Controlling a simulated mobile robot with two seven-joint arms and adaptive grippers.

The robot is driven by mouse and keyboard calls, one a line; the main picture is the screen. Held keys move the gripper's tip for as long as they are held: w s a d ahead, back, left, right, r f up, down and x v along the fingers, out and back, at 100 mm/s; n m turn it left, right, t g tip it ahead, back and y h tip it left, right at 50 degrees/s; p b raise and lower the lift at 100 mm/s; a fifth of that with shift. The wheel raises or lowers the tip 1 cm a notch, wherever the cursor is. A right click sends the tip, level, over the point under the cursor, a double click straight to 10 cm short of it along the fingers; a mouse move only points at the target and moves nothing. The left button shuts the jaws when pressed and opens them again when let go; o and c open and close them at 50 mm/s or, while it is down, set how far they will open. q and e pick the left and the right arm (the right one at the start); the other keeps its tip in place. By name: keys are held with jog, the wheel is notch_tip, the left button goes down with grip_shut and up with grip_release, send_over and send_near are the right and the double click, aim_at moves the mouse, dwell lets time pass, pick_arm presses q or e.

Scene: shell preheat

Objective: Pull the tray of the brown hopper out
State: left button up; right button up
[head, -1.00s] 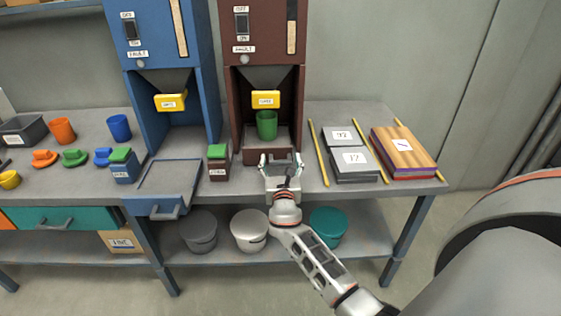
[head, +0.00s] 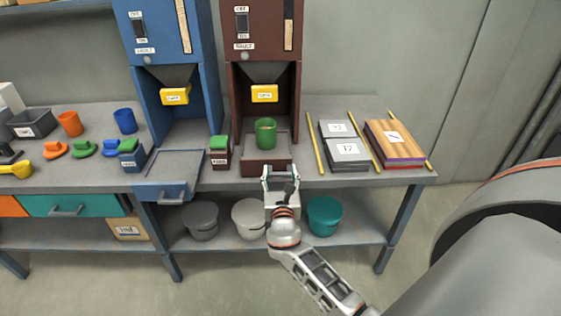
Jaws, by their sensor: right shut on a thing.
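The brown hopper (head: 264,35) stands at the back of the bench. Its brown tray (head: 257,170) sticks partly out of the bay, with a green cup (head: 265,133) upright on it. The cup stands below and a little forward of the yellow spout piece (head: 265,94). My right gripper (head: 280,172) is at the tray's front and shut on its handle, which the fingers mostly hide. My left gripper is not in view.
The blue hopper (head: 165,35) on the left has its tray (head: 163,191) out. A small brown jar with a green lid (head: 219,152) stands left of the brown tray. Grey boxes (head: 347,150) and yellow rods lie to the right. Buckets (head: 324,216) sit on the shelf below.

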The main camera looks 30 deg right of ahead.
jog(key=p+v, duration=0.1)
jog(key=v, duration=0.9)
jog(key=shift+s+a, duration=0.25)
jog(key=shift+a, duration=0.05)
jog(key=shift+f, duration=0.2)
jog(key=o, duration=1.6)
jog(key=shift+s, duration=0.1)
jog(key=v, duration=1.2)
jog(key=shift+r, duration=0.1)
